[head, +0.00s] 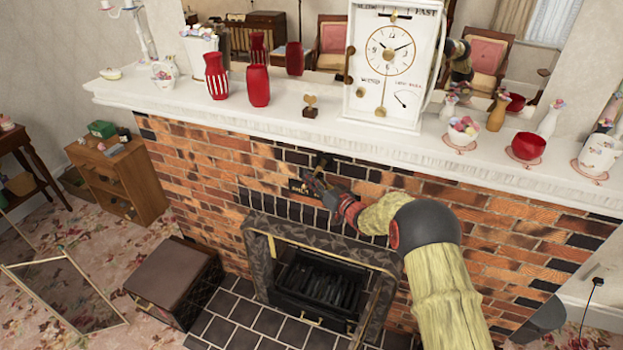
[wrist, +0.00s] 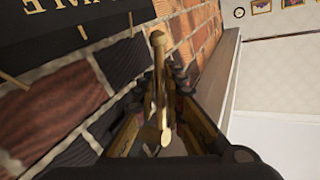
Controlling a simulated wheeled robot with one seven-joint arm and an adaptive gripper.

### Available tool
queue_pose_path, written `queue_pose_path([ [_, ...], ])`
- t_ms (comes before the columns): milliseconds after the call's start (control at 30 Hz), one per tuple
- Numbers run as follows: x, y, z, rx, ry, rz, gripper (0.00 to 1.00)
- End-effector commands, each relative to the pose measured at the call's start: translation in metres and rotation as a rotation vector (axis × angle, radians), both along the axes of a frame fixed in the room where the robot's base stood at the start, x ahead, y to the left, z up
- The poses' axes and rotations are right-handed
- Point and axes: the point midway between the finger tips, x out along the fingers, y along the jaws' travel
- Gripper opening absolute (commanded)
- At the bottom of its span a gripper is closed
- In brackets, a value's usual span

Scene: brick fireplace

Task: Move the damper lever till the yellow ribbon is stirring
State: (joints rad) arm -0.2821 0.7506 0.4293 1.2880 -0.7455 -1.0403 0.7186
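The damper lever (wrist: 160,85), a pale brass-coloured rod with a rounded end, stands between my fingers in the wrist view. My gripper (head: 314,183) is at the brick face above the fireplace opening; in the wrist view its fingers (wrist: 160,100) lie on both sides of the rod. I cannot tell whether they press on it. A dark plate with gold lettering (wrist: 70,20) is beside the lever. In the head view, my gripper hides part of the lever's area. A thin yellow strip (head: 272,247) shows at the opening's upper left; I cannot tell if it is the ribbon or trim.
The white mantel shelf (head: 280,118) juts out above my gripper, carrying a clock (head: 394,65), red vases (head: 258,86) and bowls. Below are the fireplace grate (head: 322,280) and dark hearth tiles (head: 265,325). A brown box (head: 177,280) stands at the left of the hearth.

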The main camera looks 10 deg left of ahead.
Motion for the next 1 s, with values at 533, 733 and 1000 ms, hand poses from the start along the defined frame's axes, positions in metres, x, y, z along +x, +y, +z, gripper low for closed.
queue_pose_path([
  [533, 0.0001, -0.0002, 0.0000, 0.000, 0.000, 0.000, 0.00],
  [733, 0.0001, -0.0003, 0.0000, 0.000, 0.000, 0.000, 0.00],
  [1000, 0.0002, -0.0013, 0.0006, -0.016, 0.002, 0.000, 0.00],
])
